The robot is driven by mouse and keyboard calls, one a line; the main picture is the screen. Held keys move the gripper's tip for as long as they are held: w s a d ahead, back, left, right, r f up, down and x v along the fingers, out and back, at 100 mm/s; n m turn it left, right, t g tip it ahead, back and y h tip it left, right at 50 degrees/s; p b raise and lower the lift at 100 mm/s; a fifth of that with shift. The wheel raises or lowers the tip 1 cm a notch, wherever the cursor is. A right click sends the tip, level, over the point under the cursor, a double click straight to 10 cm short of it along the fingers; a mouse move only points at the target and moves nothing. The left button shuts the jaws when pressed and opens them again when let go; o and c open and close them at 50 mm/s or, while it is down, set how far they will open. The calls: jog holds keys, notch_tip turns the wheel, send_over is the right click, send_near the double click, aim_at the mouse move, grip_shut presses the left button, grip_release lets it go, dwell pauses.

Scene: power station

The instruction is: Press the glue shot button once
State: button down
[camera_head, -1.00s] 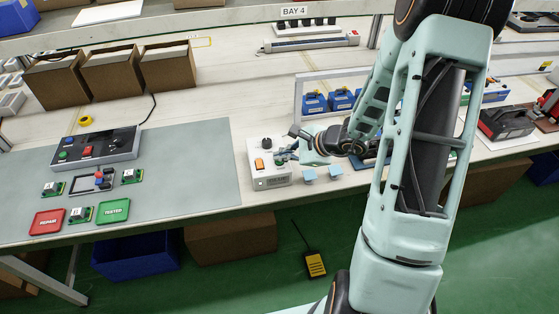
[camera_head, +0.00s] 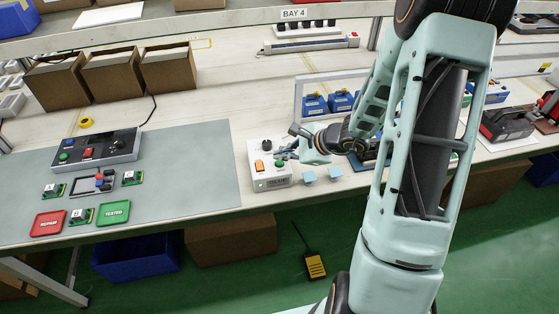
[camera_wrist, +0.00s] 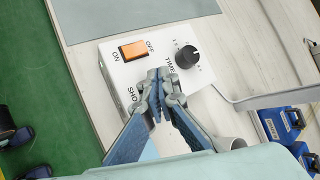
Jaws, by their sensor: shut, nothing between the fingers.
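The white glue dispenser box (camera_head: 270,181) stands near the table's front edge. It has an orange ON/OFF switch (camera_wrist: 132,50), a black TIME knob (camera_wrist: 187,57) and a printed shot label (camera_wrist: 132,97), partly covered. A green button (camera_head: 280,162) shows on its top in the head view. In the wrist view that button is hidden behind my fingers. My gripper (camera_wrist: 160,76) is shut and empty, with its fingertips over the box between the knob and the label. In the head view my gripper (camera_head: 284,155) is just above the green button; I cannot tell if it touches.
Two small light-blue blocks (camera_head: 309,176) sit right of the box. A grey mat (camera_head: 200,170) with a control panel (camera_head: 97,149) lies to the left. Blue bins (camera_head: 315,104) and a metal frame stand behind my arm. A yellow-black foot pedal (camera_head: 315,265) lies on the floor.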

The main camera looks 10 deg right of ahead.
aim_at(281, 164)
jog(key=shift+r, duration=0.1)
jog(key=shift+r+p, duration=1.6)
jog(key=shift+r, duration=0.85)
